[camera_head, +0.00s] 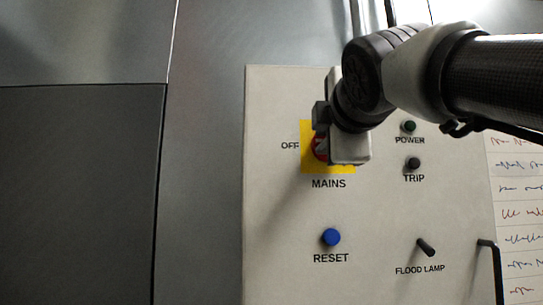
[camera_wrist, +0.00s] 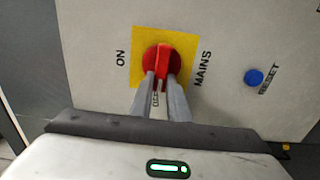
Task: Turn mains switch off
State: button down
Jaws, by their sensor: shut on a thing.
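The mains switch is a red rotary knob (camera_wrist: 162,56) on a yellow plate (camera_wrist: 183,40), set in a pale control panel. In the wrist view its raised handle stands upright in the picture, in line with the OFF label partly hidden between my fingers; the ON label is to the left. In the head view the red knob (camera_head: 320,148) is mostly hidden behind my gripper, with OFF at its left and MAINS below. My gripper (camera_wrist: 162,78) is shut on the handle, one finger on each side.
A blue reset button (camera_head: 331,237) is below the switch. A flood lamp toggle (camera_head: 426,247) and a black handle (camera_head: 489,245) are at the lower right.

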dwell(0.5)
jog(key=c, duration=1.7)
grip_release()
jog(key=shift+s, duration=0.15)
jog(key=s+b, duration=0.2)
jog(key=s, duration=1.5)
jog(key=shift+b, duration=0.4)
jog(key=shift+s, duration=0.1)
